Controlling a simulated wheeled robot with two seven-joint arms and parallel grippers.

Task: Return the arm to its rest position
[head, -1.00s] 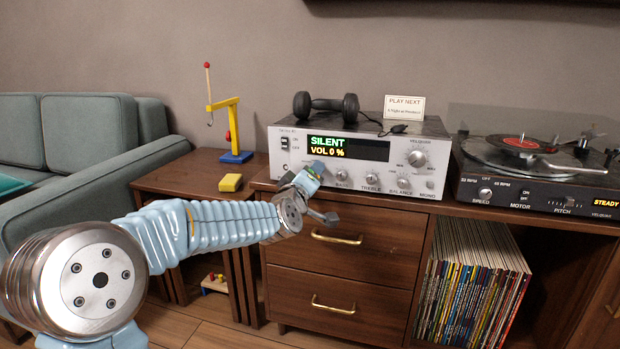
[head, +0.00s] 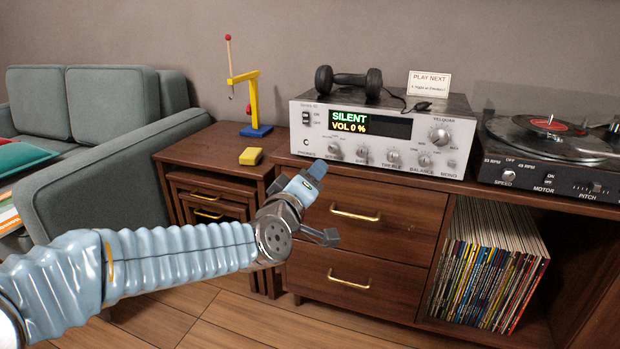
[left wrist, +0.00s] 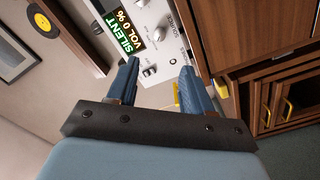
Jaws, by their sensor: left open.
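My left arm comes in from the left in the head view, with its pale blue sleeve across the lower left. My left gripper (head: 318,204) hangs in front of the drawer cabinet, below the silver amplifier (head: 384,136). In the left wrist view its two blue fingers (left wrist: 157,82) stand apart with nothing between them held. The amplifier also shows beyond the fingers in the left wrist view (left wrist: 160,50), and its display reads SILENT, VOL 0 %. My right gripper is in neither view.
A turntable (head: 556,138) stands right of the amplifier, with records (head: 485,262) below. Headphones (head: 348,80) and a card (head: 428,84) sit on the amplifier. A toy crane (head: 247,95) and yellow block (head: 251,156) stand on a side table (head: 186,147). A grey-green sofa (head: 105,180) is at left.

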